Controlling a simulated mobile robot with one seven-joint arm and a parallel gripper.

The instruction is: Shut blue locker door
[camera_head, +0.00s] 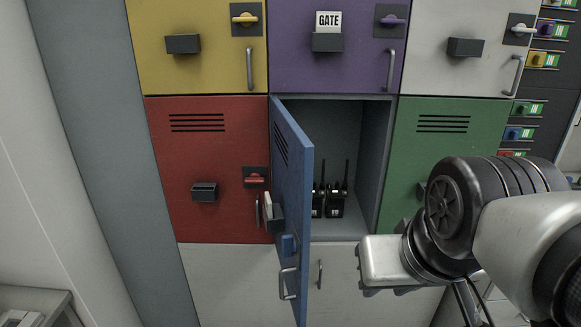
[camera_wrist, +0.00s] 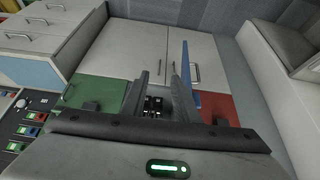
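The blue locker door (camera_head: 292,200) stands wide open in the head view, hinged at its left edge and swung out toward me. Its handle (camera_head: 287,284) is near the bottom of the door's free edge. The open locker (camera_head: 345,120) holds several black radios (camera_head: 334,201). My gripper (camera_wrist: 160,80) is open in the wrist view, with nothing seen between its fingers. The blue door (camera_wrist: 187,75) shows there just beyond the right finger; whether they touch I cannot tell. In the head view my arm is at the right, and the fingertips cannot be made out.
A closed red locker (camera_head: 190,135) is to the left and a closed green locker (camera_head: 435,145) to the right. Yellow (camera_head: 165,65), purple (camera_head: 335,75) and white (camera_head: 450,75) lockers are above, shut. A grey bench (camera_head: 35,300) stands at lower left. A rack of coloured modules (camera_head: 540,60) is at far right.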

